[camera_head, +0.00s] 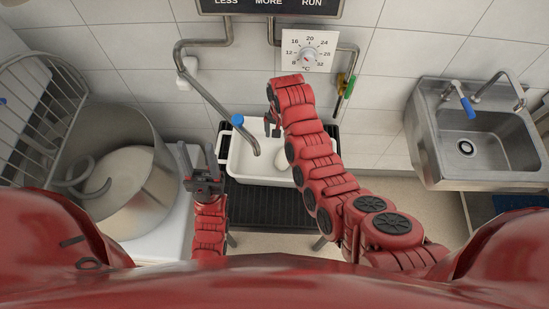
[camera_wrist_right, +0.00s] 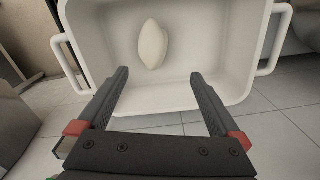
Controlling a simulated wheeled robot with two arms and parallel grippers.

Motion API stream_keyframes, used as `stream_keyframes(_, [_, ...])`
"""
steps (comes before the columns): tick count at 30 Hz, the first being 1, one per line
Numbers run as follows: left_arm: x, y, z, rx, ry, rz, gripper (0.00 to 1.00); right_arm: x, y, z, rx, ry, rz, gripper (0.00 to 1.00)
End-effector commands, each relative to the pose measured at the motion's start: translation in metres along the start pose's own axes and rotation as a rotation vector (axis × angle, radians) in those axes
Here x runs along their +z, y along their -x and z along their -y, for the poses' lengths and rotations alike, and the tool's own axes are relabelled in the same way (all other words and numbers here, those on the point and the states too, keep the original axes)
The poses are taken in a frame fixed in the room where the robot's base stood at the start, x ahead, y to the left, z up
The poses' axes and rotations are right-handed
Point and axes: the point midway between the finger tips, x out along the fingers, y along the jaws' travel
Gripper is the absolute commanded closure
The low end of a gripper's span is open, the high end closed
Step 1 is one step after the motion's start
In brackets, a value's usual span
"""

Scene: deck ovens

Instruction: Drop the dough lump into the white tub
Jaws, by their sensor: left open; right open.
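The white tub (camera_head: 247,171) stands on a black slatted rack under the spout in the head view. The pale dough lump (camera_wrist_right: 152,44) lies on the tub's floor in the right wrist view; in the head view the dough (camera_head: 281,159) is partly hidden by my right arm. My right gripper (camera_wrist_right: 162,82) is open and empty, over the tub's edge, with the dough beyond its fingertips and apart from them. It also shows above the tub in the head view (camera_head: 271,125). My left gripper (camera_head: 200,160) is open and empty, left of the tub, beside the mixer bowl.
A steel mixer bowl (camera_head: 148,205) with a hook stands at the left, by a wire guard (camera_head: 40,85). A bent spout (camera_head: 222,108) reaches over the tub. A steel sink (camera_head: 487,165) is at the right. Bare floor lies between rack (camera_head: 262,204) and sink.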

Motion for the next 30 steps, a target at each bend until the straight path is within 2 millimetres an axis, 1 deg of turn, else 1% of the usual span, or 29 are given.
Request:
stream_keyframes(1, [0.001,0.007,0.000,0.000,0.000,0.000,0.50,-0.002,0.006,0.002,-0.003,0.001,-0.006,0.00])
stream_keyframes(4, [0.002,0.014,-0.001,0.000,0.000,0.000,0.50,-0.001,0.026,0.001,-0.003,-0.001,-0.006,0.00])
stream_keyframes(6, [0.001,0.003,0.000,0.000,0.000,0.000,0.50,-0.002,0.050,0.000,-0.003,-0.002,-0.005,0.00])
stream_keyframes(8, [0.000,0.000,0.000,0.000,0.000,0.000,0.50,-0.002,0.062,0.001,-0.004,-0.001,-0.006,0.00])
stream_keyframes(9, [-0.001,-0.009,0.000,0.000,0.000,0.000,0.50,-0.001,0.072,0.000,-0.003,-0.001,-0.002,0.00])
stream_keyframes(12, [-0.003,-0.018,0.001,0.000,0.000,0.000,0.50,-0.001,0.082,0.000,-0.001,-0.001,-0.001,0.00])
stream_keyframes(17, [-0.004,-0.021,0.001,0.000,0.000,0.000,0.50,-0.001,0.087,0.000,0.000,-0.001,-0.001,0.00])
stream_keyframes(30, [-0.003,-0.020,0.001,0.000,0.000,0.000,0.50,-0.001,0.086,0.000,0.000,0.000,-0.001,0.00])
